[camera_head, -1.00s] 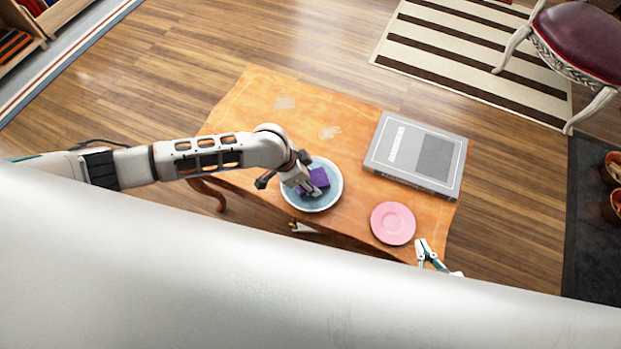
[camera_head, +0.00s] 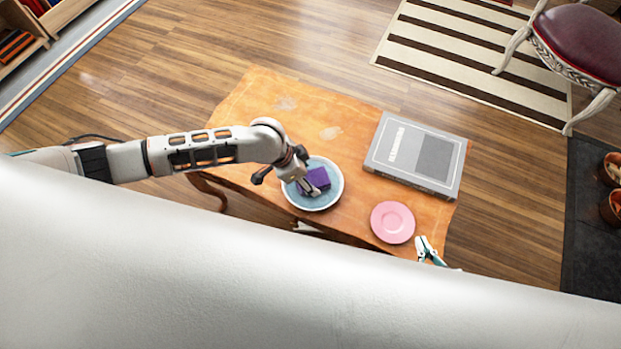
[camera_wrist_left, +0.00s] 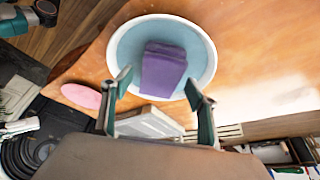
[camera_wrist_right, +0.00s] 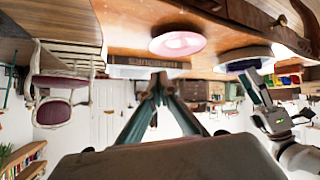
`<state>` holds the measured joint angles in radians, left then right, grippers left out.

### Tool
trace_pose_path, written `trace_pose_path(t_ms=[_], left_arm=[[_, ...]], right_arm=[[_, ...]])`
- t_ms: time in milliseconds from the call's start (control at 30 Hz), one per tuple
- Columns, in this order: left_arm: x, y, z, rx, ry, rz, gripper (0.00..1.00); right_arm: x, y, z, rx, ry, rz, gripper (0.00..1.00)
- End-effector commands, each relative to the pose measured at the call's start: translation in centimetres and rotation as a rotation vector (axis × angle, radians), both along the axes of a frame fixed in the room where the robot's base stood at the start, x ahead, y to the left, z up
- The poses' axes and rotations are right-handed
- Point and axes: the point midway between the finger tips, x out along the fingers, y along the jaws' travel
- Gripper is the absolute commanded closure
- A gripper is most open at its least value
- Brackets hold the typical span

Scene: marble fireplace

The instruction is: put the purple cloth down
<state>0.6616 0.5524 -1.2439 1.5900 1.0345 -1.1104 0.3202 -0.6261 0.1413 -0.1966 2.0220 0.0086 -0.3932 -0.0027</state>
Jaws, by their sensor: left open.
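The purple cloth (camera_head: 318,179), a folded block shape, lies in the blue dish with a white rim (camera_head: 339,192) on the wooden table. My left gripper (camera_head: 311,189) is over the dish at the cloth's left side in the head view and partly covers it. In the left wrist view the cloth (camera_wrist_left: 164,70) lies in the dish (camera_wrist_left: 213,60) beyond my two spread fingertips (camera_wrist_left: 158,84), with nothing held between them. My right gripper (camera_head: 428,248) is at the table's front right edge; its fingertips meet, empty, in the right wrist view (camera_wrist_right: 159,82).
A pink plate (camera_head: 393,222) stands right of the dish, near my right gripper. A large grey book (camera_head: 416,152) lies at the table's right. The table's back left (camera_head: 270,120) is clear. A chair (camera_head: 580,40) stands at the far right.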

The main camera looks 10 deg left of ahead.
Motion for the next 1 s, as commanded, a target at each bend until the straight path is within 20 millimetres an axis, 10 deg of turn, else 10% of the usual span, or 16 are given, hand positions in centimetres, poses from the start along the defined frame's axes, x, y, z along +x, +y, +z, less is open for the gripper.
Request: trace_pose_path(t_ms=[300,567,1000], left_arm=[[-1.2,2.1,6.6,-0.001,-0.006,0.0,0.41],[-1.9,2.7,8.6,-0.005,-0.002,0.0,0.41],[-5.2,-7.3,9.4,-0.349,-0.162,0.116,0.41]], right_arm=[[-0.9,0.9,1.4,0.026,0.016,0.003,1.0],[-1.0,1.0,1.7,0.036,0.016,0.0,1.0],[-0.9,0.8,1.7,0.034,0.017,-0.003,1.0]])
